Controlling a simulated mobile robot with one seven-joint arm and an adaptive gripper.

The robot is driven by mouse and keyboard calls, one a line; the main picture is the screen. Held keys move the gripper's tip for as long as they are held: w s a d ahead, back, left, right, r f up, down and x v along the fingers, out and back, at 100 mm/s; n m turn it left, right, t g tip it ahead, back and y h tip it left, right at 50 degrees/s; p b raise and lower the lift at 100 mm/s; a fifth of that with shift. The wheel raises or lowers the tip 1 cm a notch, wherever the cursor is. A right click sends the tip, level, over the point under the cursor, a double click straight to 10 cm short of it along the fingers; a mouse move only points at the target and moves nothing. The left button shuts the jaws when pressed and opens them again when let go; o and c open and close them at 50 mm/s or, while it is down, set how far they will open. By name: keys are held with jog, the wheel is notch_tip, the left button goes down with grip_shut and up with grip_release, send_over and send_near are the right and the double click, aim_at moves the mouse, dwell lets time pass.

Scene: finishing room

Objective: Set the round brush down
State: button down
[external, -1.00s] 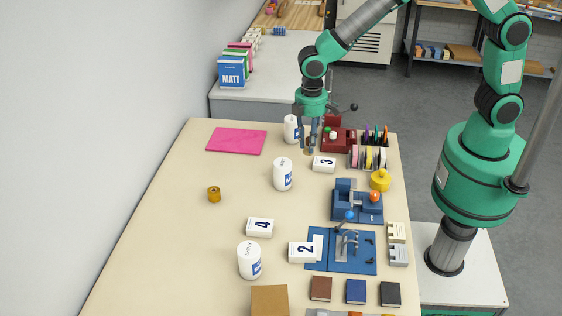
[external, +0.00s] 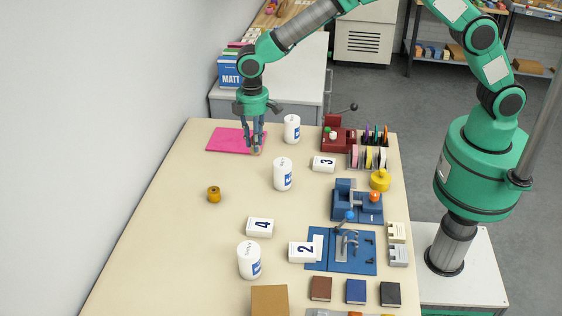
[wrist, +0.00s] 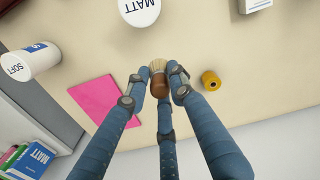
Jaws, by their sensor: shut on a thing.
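The round brush (wrist: 159,86) has a brown wooden body and pale bristles. It is between the fingertips of my gripper (wrist: 157,83) in the wrist view. In the external view my gripper (external: 255,148) points down over the far part of the table, at the right edge of the pink sheet. Its fingers are shut on the brush (external: 257,151), which is small and partly hidden there. I cannot tell whether the brush touches the surface.
The pink sheet (external: 229,140) lies flat on the table (external: 170,235). White canisters stand to the right (external: 292,129) and nearer the camera (external: 283,175). A yellow-brown spool (external: 214,194) stands apart at the left. The table's left side is mostly clear.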

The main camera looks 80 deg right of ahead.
jog(key=w+f+p, duration=0.2)
jog(key=w+f, duration=0.1)
jog(key=w, duration=0.9)
jog(key=shift+w+a+f+p, duration=0.3)
jog(key=shift+w+a+f, duration=0.05)
jog(key=shift+w+f, duration=0.05)
jog(key=shift+f, duration=0.1)
jog(key=shift+f, duration=3)
jog(key=shift+f, duration=1.9)
jog(key=shift+f, duration=0.1)
